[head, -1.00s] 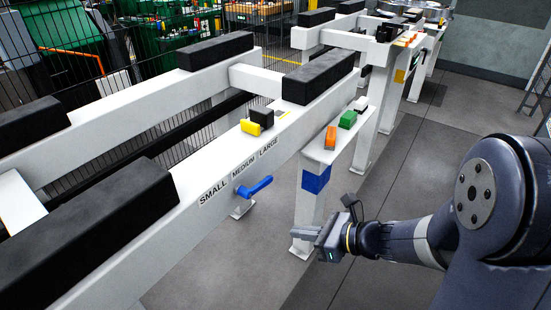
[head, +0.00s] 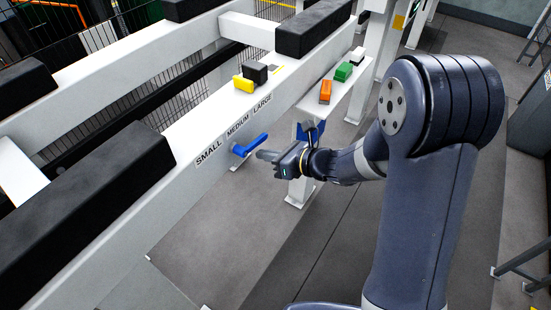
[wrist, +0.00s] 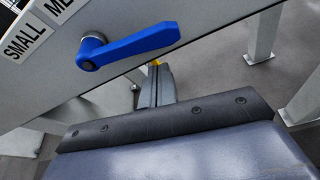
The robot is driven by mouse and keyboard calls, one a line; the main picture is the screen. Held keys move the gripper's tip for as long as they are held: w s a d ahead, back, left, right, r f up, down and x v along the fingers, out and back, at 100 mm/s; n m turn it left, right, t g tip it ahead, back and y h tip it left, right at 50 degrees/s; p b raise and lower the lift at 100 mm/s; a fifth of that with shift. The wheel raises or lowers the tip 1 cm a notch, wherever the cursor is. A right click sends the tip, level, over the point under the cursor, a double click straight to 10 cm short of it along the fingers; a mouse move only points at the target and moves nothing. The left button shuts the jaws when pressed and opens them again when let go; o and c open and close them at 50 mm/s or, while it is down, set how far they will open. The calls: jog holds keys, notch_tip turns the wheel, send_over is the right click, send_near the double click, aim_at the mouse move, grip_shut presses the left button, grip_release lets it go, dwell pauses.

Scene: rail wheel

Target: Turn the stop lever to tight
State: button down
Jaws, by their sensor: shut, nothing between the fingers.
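The blue stop lever (head: 249,145) sits on the side face of the white rail, below the SMALL, MEDIUM, LARGE label. Its handle points right and slightly up in the head view. In the wrist view the lever (wrist: 135,43) fills the upper middle, with its round hub at its left end. My gripper (head: 262,155) is shut and empty, with its tips close to the lever's free end. In the wrist view my gripper (wrist: 155,70) shows below the handle; I cannot tell whether it touches it. No tight marking is readable.
On the rail top lie a yellow block (head: 243,84) and a black block (head: 255,73). An orange block (head: 325,92), a green block (head: 344,71) and a white block (head: 357,54) sit on a side shelf. Black pads (head: 85,205) top the rails.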

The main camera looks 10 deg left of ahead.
jog(key=shift+w+d+r, duration=0.1)
jog(key=shift+w+r, duration=0.05)
jog(key=shift+r, duration=0.7)
jog(key=r+b, duration=0.1)
jog(key=r+n+t+b, duration=0.1)
jog(key=shift+w+n+b, duration=0.25)
jog(key=shift+n+b, duration=0.05)
jog(key=shift+r+h, duration=0.25)
jog(key=shift+h, duration=0.05)
jog(key=shift+w+r, duration=0.1)
jog(key=b, duration=0.3)
send_near(262, 140)
jog(key=f, duration=0.1)
jog(key=d+f, duration=0.1)
jog(key=s+d+f, duration=0.1)
jog(key=f, duration=0.1)
jog(key=shift+f, duration=0.15)
jog(key=shift+a, duration=0.1)
